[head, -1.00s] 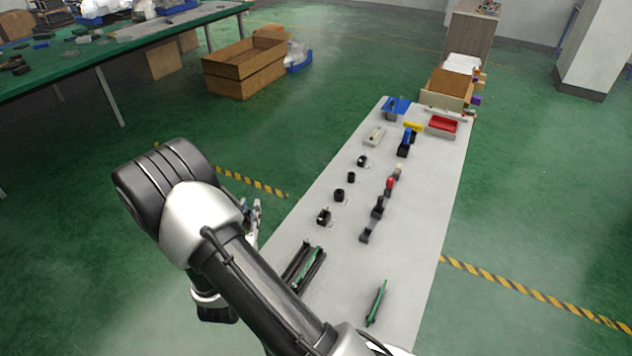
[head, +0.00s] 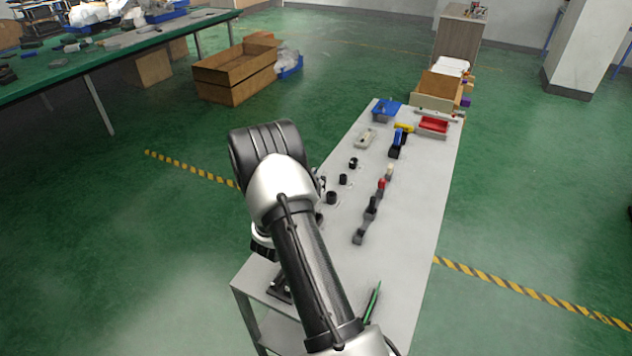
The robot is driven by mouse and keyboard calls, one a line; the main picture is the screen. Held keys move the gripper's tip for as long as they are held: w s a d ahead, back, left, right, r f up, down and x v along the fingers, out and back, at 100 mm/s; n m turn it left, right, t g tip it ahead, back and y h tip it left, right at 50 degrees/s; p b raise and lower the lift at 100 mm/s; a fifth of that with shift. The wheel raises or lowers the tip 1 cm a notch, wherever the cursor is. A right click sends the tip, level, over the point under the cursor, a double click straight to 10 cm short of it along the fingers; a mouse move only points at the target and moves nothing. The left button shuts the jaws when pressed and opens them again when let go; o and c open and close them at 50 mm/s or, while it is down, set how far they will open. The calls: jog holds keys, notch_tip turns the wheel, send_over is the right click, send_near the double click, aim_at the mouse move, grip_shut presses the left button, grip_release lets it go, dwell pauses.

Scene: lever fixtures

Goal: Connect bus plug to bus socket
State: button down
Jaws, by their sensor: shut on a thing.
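My gripper (head: 319,184) shows only as a small part at the right of my wrist, over the left edge of the grey table (head: 412,215). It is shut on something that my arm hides. I cannot make out the bus plug. Several small black fittings stand in a row on the left half of the table, among them black round ones (head: 331,198) close to the right of my gripper. I cannot tell which one is the bus socket. A dark fitting (head: 318,218) is partly hidden by my arm.
A row of levers, one with a red part (head: 381,185), runs along the table's middle. A blue bin (head: 387,106) and a red tray (head: 434,125) are at its far end. A green strip (head: 373,298) lies near. The table's right side is clear.

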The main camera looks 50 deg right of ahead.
jog(key=shift+f+b, duration=2.5)
jog(key=shift+f, duration=0.4)
jog(key=shift+b, duration=0.35)
jog(key=shift+f+b, duration=1.2)
jog(key=shift+f, duration=0.7)
jog(key=shift+r, duration=0.15)
jog(key=shift+r+p, duration=1)
jog(key=shift+r, duration=0.5)
jog(key=shift+f+b, duration=0.2)
jog(key=shift+b, duration=0.3)
dwell(0.7)
